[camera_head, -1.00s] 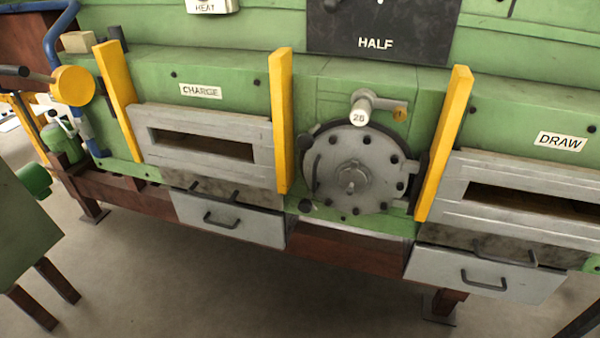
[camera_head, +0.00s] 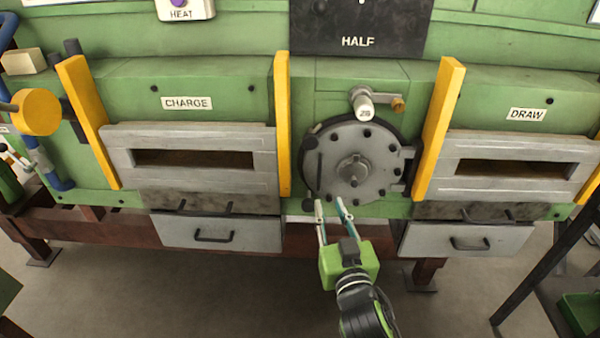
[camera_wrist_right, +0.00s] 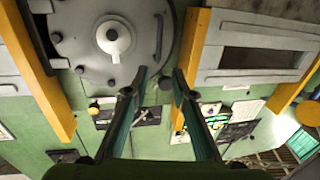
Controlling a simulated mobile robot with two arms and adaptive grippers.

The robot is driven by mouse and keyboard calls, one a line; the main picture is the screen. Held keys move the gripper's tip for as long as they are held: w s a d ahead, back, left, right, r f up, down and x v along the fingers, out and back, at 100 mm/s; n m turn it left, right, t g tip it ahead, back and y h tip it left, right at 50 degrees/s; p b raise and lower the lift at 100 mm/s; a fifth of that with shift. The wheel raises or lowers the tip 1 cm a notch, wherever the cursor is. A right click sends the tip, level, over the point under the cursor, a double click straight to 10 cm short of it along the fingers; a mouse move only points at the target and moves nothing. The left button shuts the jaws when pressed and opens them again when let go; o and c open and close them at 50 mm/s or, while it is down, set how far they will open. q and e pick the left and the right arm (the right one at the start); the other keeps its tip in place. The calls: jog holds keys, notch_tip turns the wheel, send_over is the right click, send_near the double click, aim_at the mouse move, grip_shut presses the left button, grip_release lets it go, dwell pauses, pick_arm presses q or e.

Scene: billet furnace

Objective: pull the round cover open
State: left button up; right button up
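The round cover (camera_head: 338,178) is a grey bolted disc with a central knob (camera_head: 353,169), mounted on the green furnace front between two yellow posts. It looks closed, with a dark handle bar at its left edge and a hinge-like bracket at its right. My right gripper (camera_head: 329,206) is just below the cover's lower edge in the head view, fingers pointing up, apart and empty. In the right wrist view the cover (camera_wrist_right: 85,45) fills the upper left, and the open fingers (camera_wrist_right: 161,75) show clear space between them. My left gripper is not in view.
Yellow posts (camera_head: 283,125) and (camera_head: 439,130) flank the cover. Slotted doors stand either side, CHARGE (camera_head: 195,182) and DRAW (camera_head: 515,188), with grey drawers (camera_head: 215,231) below. The floor in front is mostly clear.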

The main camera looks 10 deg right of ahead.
aim_at(320, 174)
jog(key=w, duration=0.4)
jog(key=w+d+p, duration=0.1)
jog(key=w, duration=0.3)
jog(key=w+p, duration=0.1)
jog(key=w, duration=0.3)
jog(key=shift+d, duration=0.15)
jog(key=shift+w+p, duration=0.3)
jog(key=shift+w, duration=0.5)
grip_shut()
